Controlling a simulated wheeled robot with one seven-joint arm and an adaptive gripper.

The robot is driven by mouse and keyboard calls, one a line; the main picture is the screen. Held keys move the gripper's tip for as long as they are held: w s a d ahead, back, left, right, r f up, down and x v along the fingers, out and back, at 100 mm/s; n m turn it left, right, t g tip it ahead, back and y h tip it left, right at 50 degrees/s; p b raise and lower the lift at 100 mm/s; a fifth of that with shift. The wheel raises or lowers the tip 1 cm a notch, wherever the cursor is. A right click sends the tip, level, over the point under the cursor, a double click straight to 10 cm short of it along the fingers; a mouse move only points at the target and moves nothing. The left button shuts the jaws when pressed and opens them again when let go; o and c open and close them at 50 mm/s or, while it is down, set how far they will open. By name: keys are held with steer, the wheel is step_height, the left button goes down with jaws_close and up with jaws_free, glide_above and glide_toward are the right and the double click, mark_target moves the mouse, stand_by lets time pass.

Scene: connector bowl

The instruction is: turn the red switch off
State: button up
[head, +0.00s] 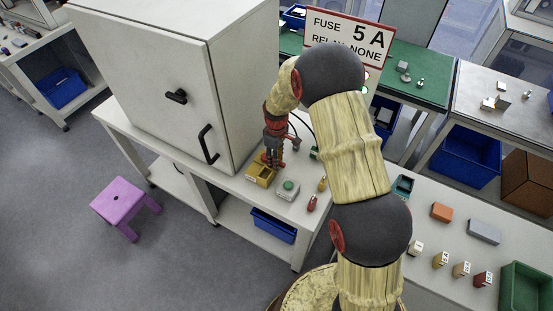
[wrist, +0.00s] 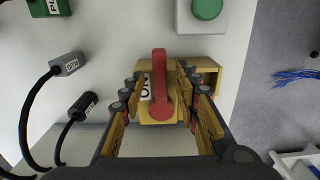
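The red switch is a red lever (wrist: 159,75) on a yellow box (wrist: 208,74), beside a white label that reads "ON", partly covered. In the wrist view the lever runs up and down the picture. My gripper (wrist: 160,86) is open, with one finger on each side of the lever and gaps between. In the head view my gripper (head: 271,158) points down over the yellow box (head: 261,174) on the white bench, and the lever cannot be made out there.
A grey box with a green button (head: 289,187) stands next to the yellow box; its button (wrist: 207,8) is near in the wrist view. Grey (wrist: 68,64) and black (wrist: 84,105) cable plugs lie left. A tall white cabinet (head: 170,95) stands close behind the gripper. A red fuse (head: 312,203) lies right.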

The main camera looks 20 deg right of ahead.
steer(key=shift+c, duration=0.6)
jaws_close()
